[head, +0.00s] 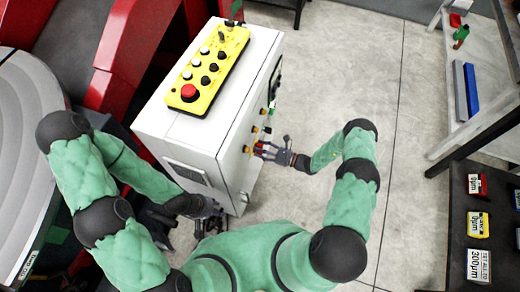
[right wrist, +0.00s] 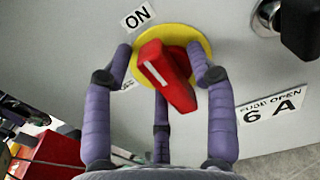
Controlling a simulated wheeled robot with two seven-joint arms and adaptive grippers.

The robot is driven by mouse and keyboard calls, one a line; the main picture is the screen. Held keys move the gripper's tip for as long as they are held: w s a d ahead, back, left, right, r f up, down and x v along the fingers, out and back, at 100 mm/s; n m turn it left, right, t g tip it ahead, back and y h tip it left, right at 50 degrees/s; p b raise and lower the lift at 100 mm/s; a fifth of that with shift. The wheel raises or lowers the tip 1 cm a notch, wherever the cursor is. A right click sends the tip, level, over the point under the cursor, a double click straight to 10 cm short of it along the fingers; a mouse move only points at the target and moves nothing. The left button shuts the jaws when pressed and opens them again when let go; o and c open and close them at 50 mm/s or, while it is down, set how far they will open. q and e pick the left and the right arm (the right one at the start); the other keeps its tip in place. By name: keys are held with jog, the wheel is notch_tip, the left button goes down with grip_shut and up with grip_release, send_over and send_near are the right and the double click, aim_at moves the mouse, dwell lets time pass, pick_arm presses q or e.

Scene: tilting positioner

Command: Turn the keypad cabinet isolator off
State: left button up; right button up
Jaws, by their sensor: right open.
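The keypad cabinet (head: 215,130) is a pale box left of centre in the head view. Its isolator is a red handle (right wrist: 168,75) with a white line, on a yellow disc (right wrist: 203,48), in the right wrist view. The handle sits slanted. An ON label (right wrist: 137,17) is above left of it; another label at the left is partly hidden by a finger. My right gripper (right wrist: 163,72) is open, its purple fingers around the handle; I cannot tell whether they touch it. It also shows in the head view (head: 268,150) at the cabinet's right face. My left gripper (head: 208,208) is by the cabinet's lower front; its jaws are unclear.
A yellow pendant (head: 208,70) with buttons lies on the cabinet. A black knob (right wrist: 300,25) and a FUSE OPEN 6 A label (right wrist: 270,108) are on the panel beside the isolator. Red machinery stands at the left. Shelves stand at the right; the floor (head: 350,70) between is clear.

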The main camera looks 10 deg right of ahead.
jog(key=shift+w+a, duration=0.1)
jog(key=shift+a, duration=0.1)
grip_shut()
